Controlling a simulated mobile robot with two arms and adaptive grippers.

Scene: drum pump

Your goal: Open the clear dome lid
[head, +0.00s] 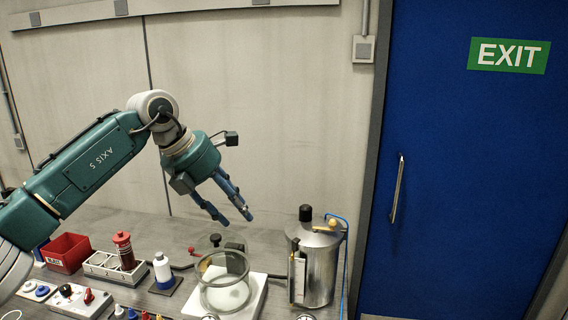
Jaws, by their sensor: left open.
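A clear round glass vessel (203,296) stands on a white base (257,296) at the bottom middle of the head view. My right gripper is out of view.
A shiny metal canister (321,265) with a black knob and blue tube stands right of the vessel. To the left are a white bottle (162,268), a red bottle (123,250) in a grey rack, a red bin (67,253) and switch boxes. A wall stands behind.

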